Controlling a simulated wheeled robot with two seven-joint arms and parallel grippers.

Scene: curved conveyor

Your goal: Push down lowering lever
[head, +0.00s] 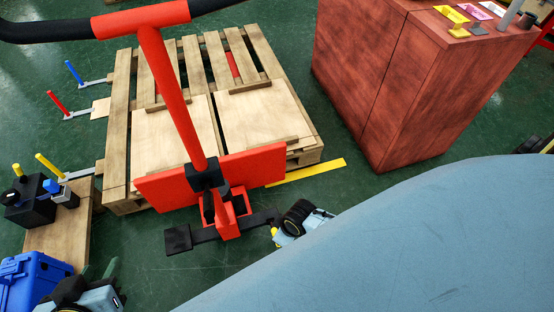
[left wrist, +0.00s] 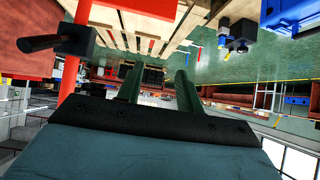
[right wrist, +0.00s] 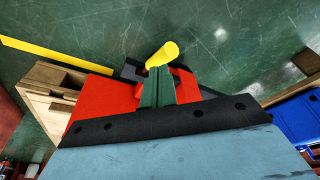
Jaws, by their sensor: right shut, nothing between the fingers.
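The red pallet jack (head: 210,180) stands against the pallet with its handle rising towards me. At its base a dark crossbar ends at the left in a flat black pedal (head: 178,240). A yellow lever end (head: 275,235) shows at the right, beside my right gripper (head: 281,228). In the right wrist view the yellow cylinder (right wrist: 162,55) lies at the tips of my shut, empty green fingers (right wrist: 157,84); I cannot tell whether they touch. My left gripper (head: 98,270) is low at the left, away from the jack; its fingers (left wrist: 157,85) are apart and empty.
A wooden pallet (head: 120,150) lies behind the jack. A reddish cabinet (head: 390,90) stands at the right. A blue crate (head: 35,282) and a wooden board with black devices (head: 60,235) are at the left. Green floor is clear between the left gripper and the jack.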

